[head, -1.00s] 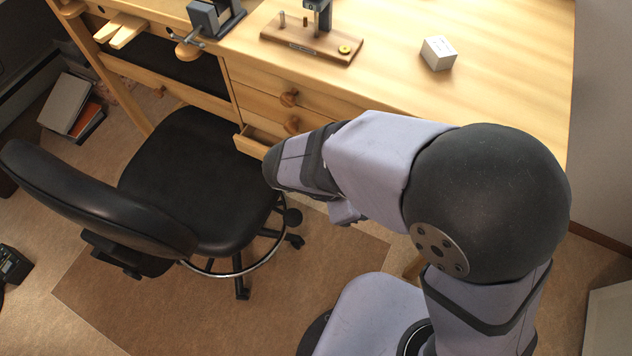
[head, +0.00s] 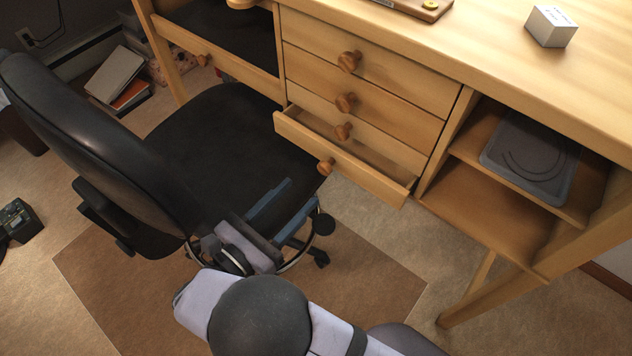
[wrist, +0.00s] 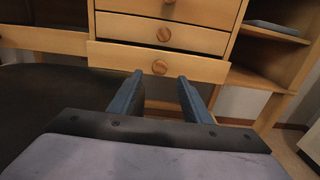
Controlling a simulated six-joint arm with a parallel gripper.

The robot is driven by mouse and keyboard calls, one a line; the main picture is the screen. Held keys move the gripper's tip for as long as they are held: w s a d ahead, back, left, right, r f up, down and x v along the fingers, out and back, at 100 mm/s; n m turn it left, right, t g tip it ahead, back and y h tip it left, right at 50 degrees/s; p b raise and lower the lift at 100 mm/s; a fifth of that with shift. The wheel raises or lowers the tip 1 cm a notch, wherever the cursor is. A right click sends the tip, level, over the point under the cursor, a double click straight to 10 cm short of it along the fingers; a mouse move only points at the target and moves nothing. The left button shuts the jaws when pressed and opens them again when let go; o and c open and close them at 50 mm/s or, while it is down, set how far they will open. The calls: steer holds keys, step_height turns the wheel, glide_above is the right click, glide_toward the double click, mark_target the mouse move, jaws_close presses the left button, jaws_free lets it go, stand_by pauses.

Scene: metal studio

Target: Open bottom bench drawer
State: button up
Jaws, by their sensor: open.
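The bottom bench drawer (head: 345,166) is pulled out from the wooden bench, with its inside partly showing in the head view. Its round wooden knob (head: 326,167) is on the front face. In the wrist view the drawer front (wrist: 110,56) and knob (wrist: 159,67) lie ahead of my fingers. My gripper (head: 284,217) is open and empty, over the chair's seat edge in the head view, apart from the knob. In the wrist view its two blue fingers (wrist: 159,95) stand wide apart, pointing toward the drawer.
A black chair (head: 215,140) stands close in front, left of the drawer. Open shelves (head: 490,205) with a grey tray (head: 530,155) are at the right. A white box (head: 551,26) is on the bench top.

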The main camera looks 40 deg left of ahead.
mark_target(322, 170)
steer(key=shift+w+b, duration=0.4)
steer(key=shift+w, duration=3.3)
